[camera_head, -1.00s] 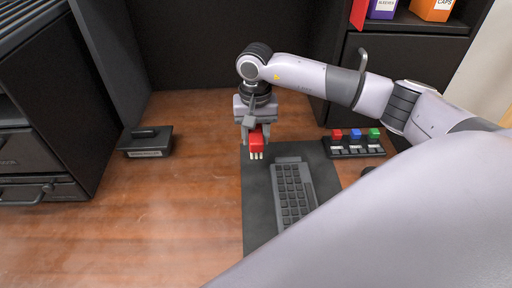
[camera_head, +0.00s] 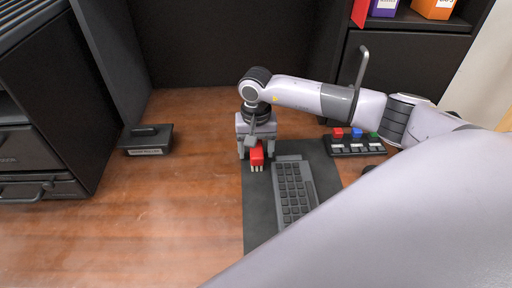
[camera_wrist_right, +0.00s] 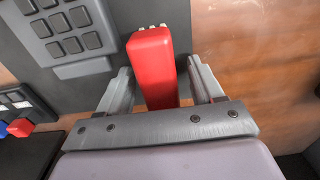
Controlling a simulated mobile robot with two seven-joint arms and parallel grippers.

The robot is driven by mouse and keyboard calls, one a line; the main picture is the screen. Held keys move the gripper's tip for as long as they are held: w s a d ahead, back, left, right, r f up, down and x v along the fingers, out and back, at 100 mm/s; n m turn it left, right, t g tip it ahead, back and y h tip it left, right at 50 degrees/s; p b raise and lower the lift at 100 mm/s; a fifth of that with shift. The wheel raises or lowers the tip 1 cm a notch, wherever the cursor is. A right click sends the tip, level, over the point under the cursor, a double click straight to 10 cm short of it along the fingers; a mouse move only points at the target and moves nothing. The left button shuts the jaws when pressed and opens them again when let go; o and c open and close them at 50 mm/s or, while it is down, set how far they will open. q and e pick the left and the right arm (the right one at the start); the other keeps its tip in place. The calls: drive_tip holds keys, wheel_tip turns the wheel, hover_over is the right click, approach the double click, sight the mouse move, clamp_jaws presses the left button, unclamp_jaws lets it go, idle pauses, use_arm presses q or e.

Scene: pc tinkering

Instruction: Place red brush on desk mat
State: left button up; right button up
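The red brush (camera_head: 257,155) is on the dark desk mat (camera_head: 260,208), at its far left corner and just left of the keyboard. Its pale bristles point toward the near side. My right gripper (camera_head: 256,156) is above the mat with one finger on each side of the brush. In the right wrist view, the red brush (camera_wrist_right: 154,65) stands between the two fingers with a gap on both sides, so the gripper is open. Whether the brush's underside fully rests on the mat is hidden. My left gripper is not in view.
A grey keyboard (camera_head: 294,190) lies on the mat close to the brush. A black holder with red, blue and green blocks (camera_head: 355,144) stands right of the mat. A black labelled stamp-like object (camera_head: 146,140) sits at the left. The wooden desk (camera_head: 180,210) between is clear.

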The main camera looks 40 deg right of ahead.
wheel_tip(320, 180, up, 12)
drive_tip(key=shift+r, duration=0.2)
idle(0.5)
idle(0.6)
